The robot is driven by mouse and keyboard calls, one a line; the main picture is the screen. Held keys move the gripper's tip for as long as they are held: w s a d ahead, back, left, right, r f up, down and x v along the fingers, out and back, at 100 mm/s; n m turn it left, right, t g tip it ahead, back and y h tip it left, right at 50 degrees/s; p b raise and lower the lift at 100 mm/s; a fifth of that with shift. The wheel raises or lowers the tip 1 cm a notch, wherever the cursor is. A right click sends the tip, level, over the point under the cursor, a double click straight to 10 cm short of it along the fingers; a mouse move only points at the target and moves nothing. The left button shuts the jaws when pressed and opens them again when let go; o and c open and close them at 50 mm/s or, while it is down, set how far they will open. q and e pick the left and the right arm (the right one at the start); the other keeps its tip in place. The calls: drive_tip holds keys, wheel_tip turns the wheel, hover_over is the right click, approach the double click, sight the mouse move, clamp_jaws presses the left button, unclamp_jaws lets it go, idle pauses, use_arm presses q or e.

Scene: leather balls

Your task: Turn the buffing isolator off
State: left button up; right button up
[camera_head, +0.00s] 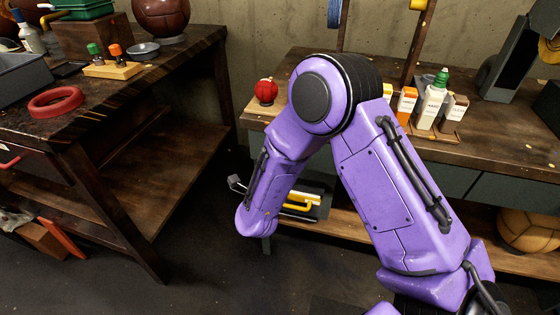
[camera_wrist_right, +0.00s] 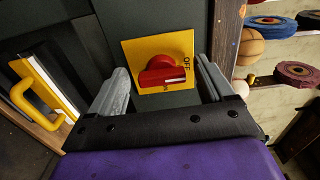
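The isolator shows in the right wrist view as a red rotary knob (camera_wrist_right: 162,74) on a square yellow plate (camera_wrist_right: 133,51). The word OFF is at the plate's right edge; lettering below the knob is partly hidden. The knob's bar lies roughly level in the picture, with a pale mark at its right end. My right gripper (camera_wrist_right: 163,85) is open, one finger on each side of the knob, with visible gaps to it. In the head view my purple right arm crosses the middle; its gripper is mostly hidden and the isolator cannot be made out. My left gripper is not in view.
A yellow handle (camera_wrist_right: 38,97) stands left of the isolator. A dark wooden table (camera_head: 185,62) with a red ring (camera_head: 55,102) stands left. Floor between them is clear.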

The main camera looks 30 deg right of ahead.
drive_tip(key=v, duration=1)
drive_tip(key=shift+s+a, duration=0.2)
